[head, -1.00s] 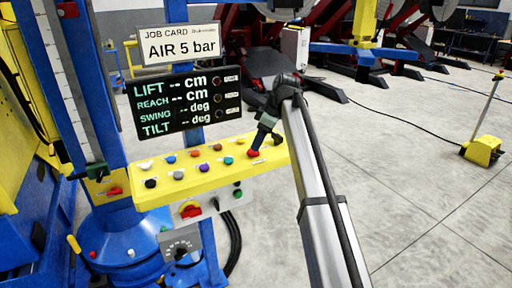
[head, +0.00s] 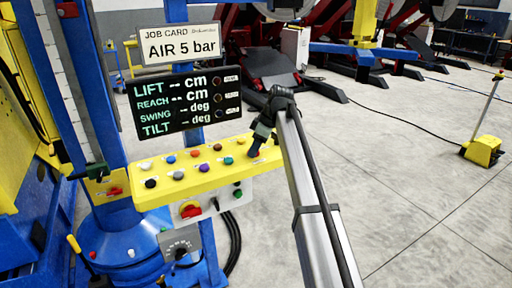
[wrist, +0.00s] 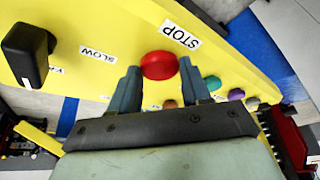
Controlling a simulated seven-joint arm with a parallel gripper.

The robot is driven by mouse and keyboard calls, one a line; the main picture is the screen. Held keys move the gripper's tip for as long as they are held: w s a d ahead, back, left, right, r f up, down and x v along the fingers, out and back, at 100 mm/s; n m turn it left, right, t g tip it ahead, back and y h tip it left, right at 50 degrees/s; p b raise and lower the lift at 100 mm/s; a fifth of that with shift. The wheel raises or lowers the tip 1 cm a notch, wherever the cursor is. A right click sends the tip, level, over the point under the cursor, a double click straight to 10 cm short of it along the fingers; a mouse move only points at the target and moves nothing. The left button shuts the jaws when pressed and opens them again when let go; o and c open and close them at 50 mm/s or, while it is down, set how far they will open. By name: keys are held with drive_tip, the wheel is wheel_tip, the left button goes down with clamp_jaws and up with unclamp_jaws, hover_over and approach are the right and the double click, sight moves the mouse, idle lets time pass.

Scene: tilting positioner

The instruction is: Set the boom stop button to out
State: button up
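The boom stop button is a round red button (wrist: 159,65) beside a white STOP label (wrist: 180,36) on the yellow panel in the wrist view. My gripper (wrist: 161,68) has its two blue-grey fingers apart, one on each side of the button. The gap at the button's sides is very small, and I cannot tell whether the fingers touch it. In the head view my gripper (head: 257,143) is at the right end of the yellow control panel (head: 200,184), over the red button, which is mostly hidden.
Several coloured buttons (head: 195,153) stand left of my gripper. In the wrist view a black knob (wrist: 28,53) is at the left, near a SLOW label (wrist: 97,54). A dark readout board (head: 185,100) rises behind the panel. Open floor lies to the right.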

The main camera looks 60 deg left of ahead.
clamp_jaws()
drive_tip(key=shift+r, duration=0.6)
drive_tip(key=o, duration=0.5)
unclamp_jaws()
drive_tip(key=shift+r, duration=0.1)
drive_tip(key=v, duration=1.3)
drive_tip(key=shift+w+d+r, duration=0.1)
drive_tip(key=shift+r, duration=0.25)
